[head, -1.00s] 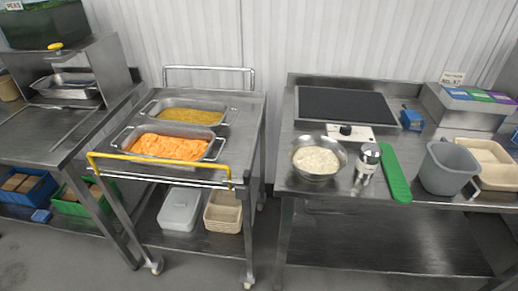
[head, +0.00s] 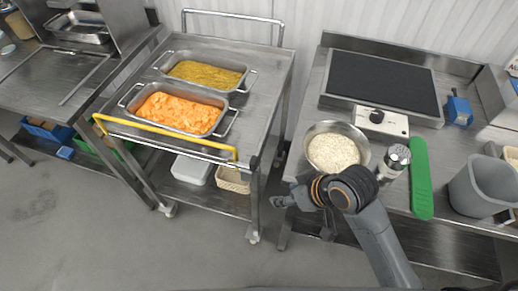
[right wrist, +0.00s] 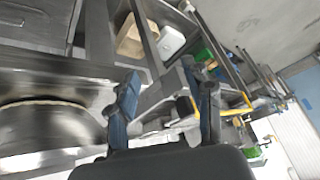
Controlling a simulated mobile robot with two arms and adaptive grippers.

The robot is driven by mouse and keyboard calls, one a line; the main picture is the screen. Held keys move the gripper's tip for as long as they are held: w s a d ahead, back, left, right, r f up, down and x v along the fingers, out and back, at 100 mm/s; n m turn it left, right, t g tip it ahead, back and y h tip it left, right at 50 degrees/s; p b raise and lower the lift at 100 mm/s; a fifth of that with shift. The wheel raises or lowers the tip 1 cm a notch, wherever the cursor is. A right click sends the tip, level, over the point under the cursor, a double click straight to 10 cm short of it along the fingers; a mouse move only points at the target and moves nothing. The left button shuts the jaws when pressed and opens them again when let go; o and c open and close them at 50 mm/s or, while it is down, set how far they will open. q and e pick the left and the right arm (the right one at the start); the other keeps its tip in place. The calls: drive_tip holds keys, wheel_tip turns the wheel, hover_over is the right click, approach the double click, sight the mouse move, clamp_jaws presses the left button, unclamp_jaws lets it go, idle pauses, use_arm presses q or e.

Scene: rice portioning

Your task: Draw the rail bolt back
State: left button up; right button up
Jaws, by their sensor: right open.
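The yellow rail (head: 170,137) runs along the front edge of the steel trolley (head: 262,95). Its right end bends down at the trolley's front right corner (head: 236,156); the bolt itself is too small to make out. My right gripper (head: 277,201) is right of and nearer than that corner, apart from it, in front of the worktable. In the right wrist view its two fingers (right wrist: 166,100) are spread with nothing between them. The yellow rail (right wrist: 236,112) shows there just beyond the right finger. My left gripper is not in view.
On the trolley are a pan of orange food (head: 180,108) and a pan of yellow food (head: 207,74). A bowl of rice (head: 333,151), a metal shaker (head: 394,160) and a green strip (head: 421,180) are close to my right arm. The floor before the trolley is clear.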

drive_tip(key=w+a+r+n+y, duration=0.1)
drive_tip(key=w+a+r+n, duration=0.1)
drive_tip(key=a+r, duration=0.2)
drive_tip(key=n+g+h, duration=0.1)
drive_tip(key=n+g, duration=0.2)
drive_tip(key=n, duration=0.3)
approach(254, 160)
drive_tip(key=p+x, duration=0.2)
drive_tip(key=x, duration=0.8)
drive_tip(key=shift+f, duration=0.15)
drive_tip(key=shift+c, duration=0.4)
clamp_jaws()
